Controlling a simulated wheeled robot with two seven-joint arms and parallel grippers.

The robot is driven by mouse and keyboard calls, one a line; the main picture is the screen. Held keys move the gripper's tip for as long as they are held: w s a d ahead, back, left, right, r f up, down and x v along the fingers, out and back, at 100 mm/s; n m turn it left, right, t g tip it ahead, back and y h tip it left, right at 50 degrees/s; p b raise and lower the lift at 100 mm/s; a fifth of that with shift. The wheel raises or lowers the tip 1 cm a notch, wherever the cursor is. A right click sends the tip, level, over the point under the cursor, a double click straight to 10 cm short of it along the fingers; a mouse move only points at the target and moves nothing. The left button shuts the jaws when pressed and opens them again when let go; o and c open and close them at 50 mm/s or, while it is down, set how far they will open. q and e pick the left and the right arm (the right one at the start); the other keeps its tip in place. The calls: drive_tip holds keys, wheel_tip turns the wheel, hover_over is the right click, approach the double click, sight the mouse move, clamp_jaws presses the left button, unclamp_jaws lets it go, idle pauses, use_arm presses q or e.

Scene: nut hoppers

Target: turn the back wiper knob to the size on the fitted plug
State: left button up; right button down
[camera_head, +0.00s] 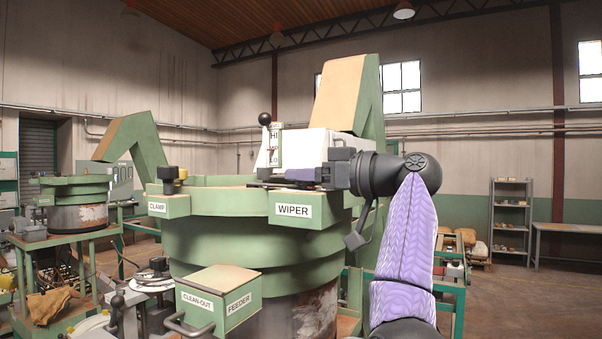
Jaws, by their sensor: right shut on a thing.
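The large green bowl feeder (210,225) stands in the middle, with a green box labelled WIPER (293,210) on its right rim. My right gripper (318,174) reaches in from the right, just above that box. It is shut on a small dark part there, which looks like the wiper knob; the fingers hide most of it. No size mark on it can be read. No fitted plug can be made out. My left gripper is not in view.
A CLAMP box (168,205) with a black-and-yellow knob sits on the left rim. A HI/LO lever (264,119) rises behind the wiper box. A CLEAN-OUT and FEEDER box (220,298) juts out in front. A second green feeder (75,190) stands at far left. Floor at right is open.

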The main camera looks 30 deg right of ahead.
drive_tip(key=shift+c, duration=0.5)
unclamp_jaws()
drive_tip(key=b+v, duration=0.4)
drive_tip(key=v, duration=0.6)
